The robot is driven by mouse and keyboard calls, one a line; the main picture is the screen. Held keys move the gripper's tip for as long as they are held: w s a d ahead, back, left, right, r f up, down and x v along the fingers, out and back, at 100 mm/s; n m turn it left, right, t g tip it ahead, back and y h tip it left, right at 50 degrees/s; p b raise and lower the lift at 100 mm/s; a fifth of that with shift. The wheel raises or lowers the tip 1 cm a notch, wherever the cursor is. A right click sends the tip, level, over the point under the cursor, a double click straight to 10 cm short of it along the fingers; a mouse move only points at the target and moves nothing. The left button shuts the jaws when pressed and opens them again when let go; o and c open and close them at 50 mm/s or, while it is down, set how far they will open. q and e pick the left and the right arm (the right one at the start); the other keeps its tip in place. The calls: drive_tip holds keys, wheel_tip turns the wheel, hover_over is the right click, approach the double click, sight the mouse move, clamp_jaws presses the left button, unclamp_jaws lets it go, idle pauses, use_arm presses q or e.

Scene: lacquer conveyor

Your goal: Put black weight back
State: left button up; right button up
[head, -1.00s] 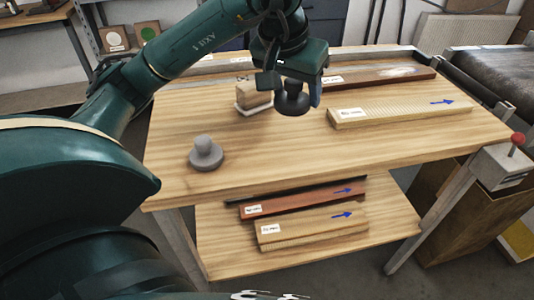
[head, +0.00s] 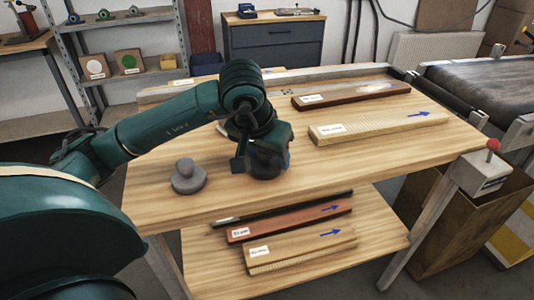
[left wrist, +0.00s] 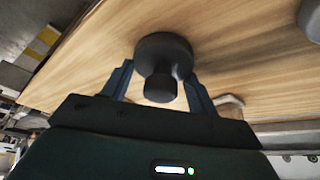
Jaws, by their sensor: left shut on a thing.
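The black weight (head: 266,166) is in my left gripper (head: 260,152), over the front middle part of the wooden tabletop. In the left wrist view the black weight (left wrist: 163,50) shows its round base and knob, with the blue fingers of my left gripper (left wrist: 158,85) on both sides of the knob. I cannot tell whether its base touches the table. A grey weight (head: 188,177) of similar shape stands upright to the left, apart from the black one. It also shows at the corner of the left wrist view (left wrist: 310,18). My right gripper is not in view.
A small block (head: 229,131) is mostly hidden behind my gripper. A dark red board (head: 350,93) and a pale ribbed board (head: 366,127) lie at the back and right. Several boards lie on the lower shelf (head: 375,243). The tabletop's front right is clear.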

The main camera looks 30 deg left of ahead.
use_arm(q)
drive_tip(key=shift+r, duration=0.1)
drive_tip(key=o, duration=1.3)
drive_tip(key=shift+f, duration=0.2)
drive_tip(key=shift+r, duration=0.25)
drive_tip(key=p+v, duration=0.1)
drive_tip(key=v, duration=1)
drive_tip(key=shift+s+r, duration=0.15)
drive_tip(key=shift+r, duration=0.25)
